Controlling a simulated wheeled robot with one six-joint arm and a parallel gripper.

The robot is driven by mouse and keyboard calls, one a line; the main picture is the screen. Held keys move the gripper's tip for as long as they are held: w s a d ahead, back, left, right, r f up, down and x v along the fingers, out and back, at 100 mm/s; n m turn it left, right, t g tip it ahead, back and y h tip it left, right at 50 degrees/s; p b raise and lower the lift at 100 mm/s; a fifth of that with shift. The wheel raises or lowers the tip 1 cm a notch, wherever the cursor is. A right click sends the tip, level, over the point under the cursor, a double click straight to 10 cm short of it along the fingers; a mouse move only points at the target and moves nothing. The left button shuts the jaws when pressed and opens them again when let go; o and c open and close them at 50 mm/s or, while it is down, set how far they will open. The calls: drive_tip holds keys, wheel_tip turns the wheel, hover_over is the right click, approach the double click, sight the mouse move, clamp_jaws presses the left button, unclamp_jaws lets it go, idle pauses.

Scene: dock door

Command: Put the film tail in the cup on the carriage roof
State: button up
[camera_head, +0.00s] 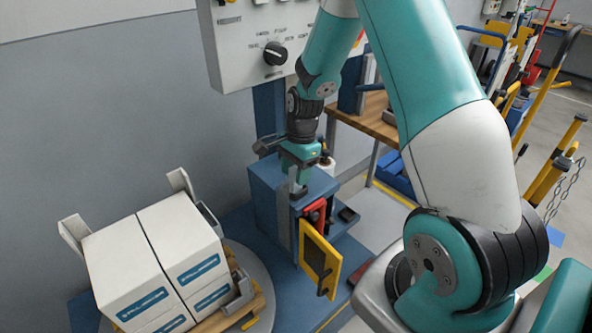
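The blue carriage (264,191) stands in the middle, below the grey control panel. Its yellow-framed front door (320,261) hangs open, with red parts (313,213) showing inside. My gripper (298,188) points down at the front edge of the carriage roof. Its fingers are small and seen edge-on, so I cannot tell whether they are open or shut, or hold anything. I cannot make out the film tail. No cup shows clearly on the roof; the gripper hides part of it. A small white rounded thing (329,169) shows just right of the gripper; I cannot tell what it is.
White boxes (160,262) with blue labels sit on a wooden pallet (246,304) on a round turntable at the lower left. The control panel (255,45) with a black knob is close behind my arm. A wooden bench (360,118) and yellow rails stand to the right.

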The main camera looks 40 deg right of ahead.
drive_tip(key=shift+r, duration=0.1)
wheel_tip(320, 180, up, 12)
drive_tip(key=d, duration=0.2)
drive_tip(key=s+a+r+n+y, duration=0.1)
drive_tip(key=s+a+r+n, duration=0.25)
drive_tip(key=a+n, duration=0.35)
drive_tip(key=s+a+r+n, duration=0.3)
drive_tip(key=s+a+n, duration=0.2)
drive_tip(key=a, duration=0.4)
drive_tip(key=s+a+r+n, duration=0.1)
drive_tip(key=s+a+n, duration=0.3)
drive_tip(key=s+n, duration=0.2)
drive_tip(key=s+a+r+n+y, duration=0.1)
drive_tip(key=s+a+n, duration=0.3)
drive_tip(key=s+n, duration=0.2)
drive_tip(key=shift+s+n, duration=0.4)
drive_tip(key=shift+s, duration=0.5)
drive_tip(key=shift+a, duration=0.15)
